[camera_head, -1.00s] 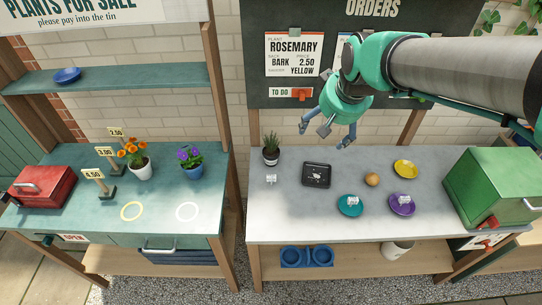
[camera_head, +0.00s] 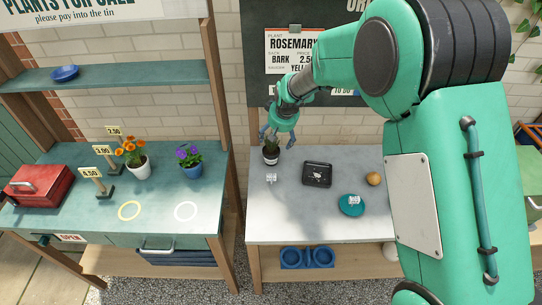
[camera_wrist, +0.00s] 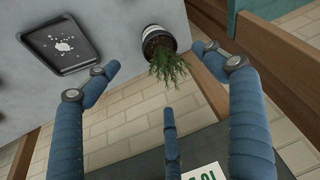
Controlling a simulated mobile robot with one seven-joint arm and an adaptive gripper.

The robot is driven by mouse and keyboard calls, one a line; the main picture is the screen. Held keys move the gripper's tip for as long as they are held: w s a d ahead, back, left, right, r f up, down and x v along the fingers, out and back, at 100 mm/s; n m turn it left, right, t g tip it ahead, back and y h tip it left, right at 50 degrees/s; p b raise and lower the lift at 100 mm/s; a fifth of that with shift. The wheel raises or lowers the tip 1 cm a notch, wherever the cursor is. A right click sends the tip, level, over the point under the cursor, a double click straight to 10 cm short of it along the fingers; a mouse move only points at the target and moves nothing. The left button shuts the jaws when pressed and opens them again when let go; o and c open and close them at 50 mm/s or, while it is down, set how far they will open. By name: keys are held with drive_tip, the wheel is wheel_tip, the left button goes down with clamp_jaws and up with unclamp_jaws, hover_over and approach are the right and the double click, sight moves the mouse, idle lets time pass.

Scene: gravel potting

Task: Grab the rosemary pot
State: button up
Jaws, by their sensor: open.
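The rosemary pot (camera_head: 271,156) stands upright at the back left of the grey table, dark with a pale band. Its green needles are partly hidden by my gripper in the head view. In the wrist view the pot (camera_wrist: 158,36) and its leafy sprigs (camera_wrist: 172,66) lie ahead of and between the spread blue fingers. My gripper (camera_head: 277,138) is open and empty, just above the rosemary, its fingers around the height of the plant's top. I cannot tell whether any finger touches the leaves.
A black tray (camera_head: 317,187) with pale bits lies right of the pot. A teal saucer (camera_head: 351,213) and a round brown ball (camera_head: 374,179) are farther right. The brick wall (camera_head: 232,100) is close behind.

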sight(271, 150)
drive_tip(key=shift+w+a+f, duration=0.15)
drive_tip(key=shift+f, duration=0.2)
drive_tip(key=shift+w+a+f, duration=0.15)
drive_tip(key=shift+f, duration=0.2)
drive_tip(key=shift+f, duration=0.15)
drive_tip(key=shift+b+x, duration=0.8)
drive_tip(key=shift+x, duration=3.4)
drive_tip(key=shift+f, duration=0.1)
drive_tip(key=shift+b+x, duration=0.8)
drive_tip(key=shift+x, duration=1.7)
drive_tip(key=c, duration=1.5)
